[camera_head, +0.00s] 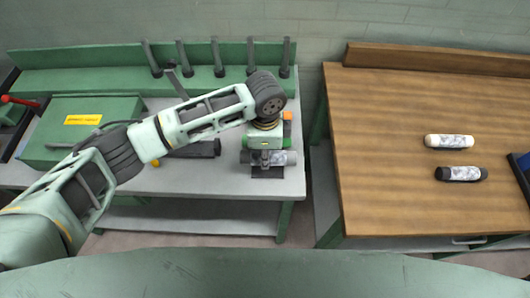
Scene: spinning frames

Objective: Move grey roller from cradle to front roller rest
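My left arm reaches in from the left, and its gripper (266,158) points down at the grey roller (287,158). The roller lies sideways at the right front of the grey-topped bench, over a small dark holder (268,173). The fingers overlap the middle of the roller; I cannot tell whether they are closed on it. I also cannot tell whether the roller touches the holder. The arm and wrist hide part of the green device behind it. My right gripper is not in view. I cannot make out which part is the front roller rest.
A green box (82,122) with a yellow label stands on the bench's left. Several dark upright posts (217,58) line its back. A wooden table (390,150) at right, across a narrow gap, holds a white roller (449,141) and a black roller (461,174).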

